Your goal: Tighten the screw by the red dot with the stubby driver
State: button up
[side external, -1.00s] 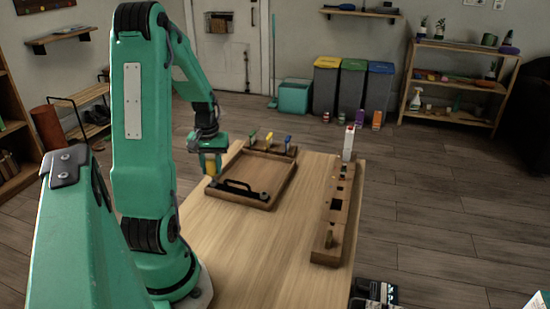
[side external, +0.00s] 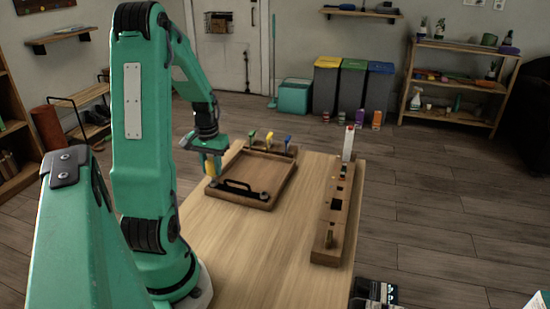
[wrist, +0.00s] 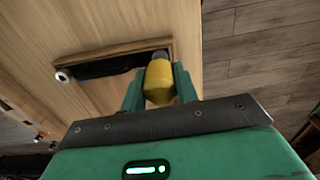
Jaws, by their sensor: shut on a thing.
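My gripper (wrist: 158,78) is shut on a yellow-handled stubby driver (wrist: 159,84). The driver's grey end points down at one end of a black handle (wrist: 105,66) fixed to a wooden tray (wrist: 105,25). Whether its tip touches a screw is hidden. A pale round screw head (wrist: 63,75) shows at the handle's other end. In the side external view, my gripper (side external: 211,154) holds the driver (side external: 212,168) over the near-left corner of the tray (side external: 277,180). The handle (side external: 238,186) lies along the tray's near side. I cannot make out a red dot by the handle.
A rack (side external: 270,149) with green, yellow and blue-handled tools stands behind the tray. A long wooden block (side external: 329,239) with holes lies at the table's right side, with a white, red-topped piece (side external: 349,140) at its far end. The table (side external: 265,255) between and in front is clear.

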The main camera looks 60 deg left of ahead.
dwell(0.3)
jog(key=shift+m, duration=3.5)
jog(key=shift+n, duration=0.9)
jog(key=shift+r, duration=0.2)
jog(key=shift+r, duration=2.35)
